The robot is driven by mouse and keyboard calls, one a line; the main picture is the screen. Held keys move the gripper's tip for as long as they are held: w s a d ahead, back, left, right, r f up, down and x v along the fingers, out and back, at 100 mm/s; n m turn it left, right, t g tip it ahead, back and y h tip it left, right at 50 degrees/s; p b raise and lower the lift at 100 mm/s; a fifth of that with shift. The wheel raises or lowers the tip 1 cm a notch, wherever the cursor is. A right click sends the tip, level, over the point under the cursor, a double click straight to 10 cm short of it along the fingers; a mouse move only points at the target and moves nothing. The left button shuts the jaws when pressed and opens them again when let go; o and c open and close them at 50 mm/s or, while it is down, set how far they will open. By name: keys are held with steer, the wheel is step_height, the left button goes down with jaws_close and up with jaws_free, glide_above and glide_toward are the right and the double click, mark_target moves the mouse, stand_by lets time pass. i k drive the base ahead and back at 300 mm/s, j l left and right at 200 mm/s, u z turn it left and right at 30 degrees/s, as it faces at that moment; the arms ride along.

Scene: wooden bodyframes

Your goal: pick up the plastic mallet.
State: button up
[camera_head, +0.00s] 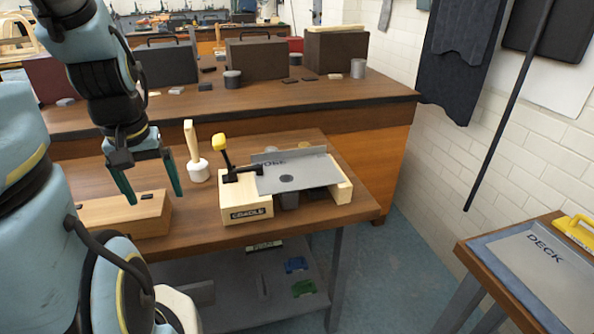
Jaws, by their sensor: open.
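The plastic mallet (198,172) stands upright on the wooden workbench. Its pale round head rests on the bench and its wooden handle points up. My gripper (152,183) hangs to the left of the mallet, with its two green fingers pointing down and apart. It is open and nothing shows between the fingers. In the picture, the fingers overlap a wooden block (120,215). The right finger appears close to the mallet, but I cannot tell the gap in depth.
A wooden cradle (245,208) right of the mallet carries a grey plate (300,175) and a yellow-tipped black clamp (222,142). Behind is another bench (340,98) with dark cases. A side table (500,285) stands at the right, with open floor between.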

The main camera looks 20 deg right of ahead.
mark_target(198, 169)
steer(key=i+l+u, duration=0.1)
steer(key=l+u, duration=0.45)
steer(key=u, duration=0.2)
steer(key=l+u, duration=0.35)
steer(key=i, duration=0.05)
